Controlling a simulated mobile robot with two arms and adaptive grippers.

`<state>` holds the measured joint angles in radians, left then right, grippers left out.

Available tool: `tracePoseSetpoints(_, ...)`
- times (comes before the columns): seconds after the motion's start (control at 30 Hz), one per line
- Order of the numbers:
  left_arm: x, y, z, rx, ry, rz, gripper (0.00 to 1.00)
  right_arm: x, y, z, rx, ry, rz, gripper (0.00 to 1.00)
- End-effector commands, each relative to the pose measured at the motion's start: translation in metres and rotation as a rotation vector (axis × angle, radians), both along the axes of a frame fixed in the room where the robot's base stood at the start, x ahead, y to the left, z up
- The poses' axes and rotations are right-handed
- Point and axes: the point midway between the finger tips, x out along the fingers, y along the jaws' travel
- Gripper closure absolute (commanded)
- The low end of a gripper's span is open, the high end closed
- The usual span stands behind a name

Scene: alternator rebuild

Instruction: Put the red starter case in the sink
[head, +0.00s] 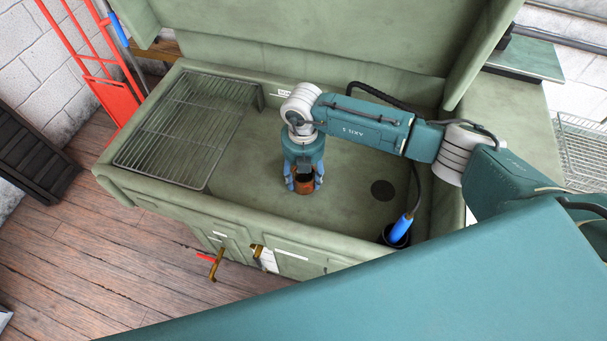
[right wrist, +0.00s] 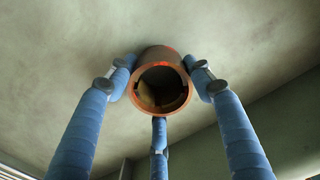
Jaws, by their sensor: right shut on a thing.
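The red starter case (head: 304,186) looks like a short brown-orange hollow cylinder with red marks. It is inside the green sink (head: 340,205), near its middle. My right gripper (head: 304,182) points down into the sink and is shut on the case. In the right wrist view the blue fingers of the gripper (right wrist: 160,95) close around the case (right wrist: 162,88) from several sides, and its open end faces the camera. The pale green sink floor (right wrist: 50,45) shows behind it. I cannot tell whether the case touches the floor. My left gripper is not in view.
A wire rack (head: 190,130) covers the left part of the sink. A dark round drain (head: 383,190) lies right of the case. A black cup with a blue-handled tool (head: 402,227) stands at the front right corner. The raised green lid (head: 310,45) stands behind.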

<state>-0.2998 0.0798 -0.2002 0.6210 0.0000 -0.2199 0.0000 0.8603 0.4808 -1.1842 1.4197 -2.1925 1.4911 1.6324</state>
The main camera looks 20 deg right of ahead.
Motion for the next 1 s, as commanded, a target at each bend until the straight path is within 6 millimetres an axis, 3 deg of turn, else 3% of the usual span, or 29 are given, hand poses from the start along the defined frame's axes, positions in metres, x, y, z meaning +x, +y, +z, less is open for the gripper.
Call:
tracePoseSetpoints(0.1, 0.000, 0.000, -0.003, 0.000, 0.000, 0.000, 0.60, 0.001, 0.001, -0.003, 0.001, -0.003, 0.000, 1.00)
tracePoseSetpoints(0.13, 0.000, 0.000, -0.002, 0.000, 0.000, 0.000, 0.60, 0.000, 0.000, -0.003, 0.000, 0.000, 0.000, 0.43)
tracePoseSetpoints(0.2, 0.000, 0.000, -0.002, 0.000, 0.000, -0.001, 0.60, 0.000, 0.000, -0.002, 0.000, 0.000, 0.000, 0.30)
tracePoseSetpoints(0.63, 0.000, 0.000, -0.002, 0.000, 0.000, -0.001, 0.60, 0.001, 0.001, 0.008, 0.003, -0.003, 0.000, 0.30)
tracePoseSetpoints(1.0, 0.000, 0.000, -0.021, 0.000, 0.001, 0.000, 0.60, 0.001, 0.001, 0.082, 0.001, -0.006, 0.000, 0.30)
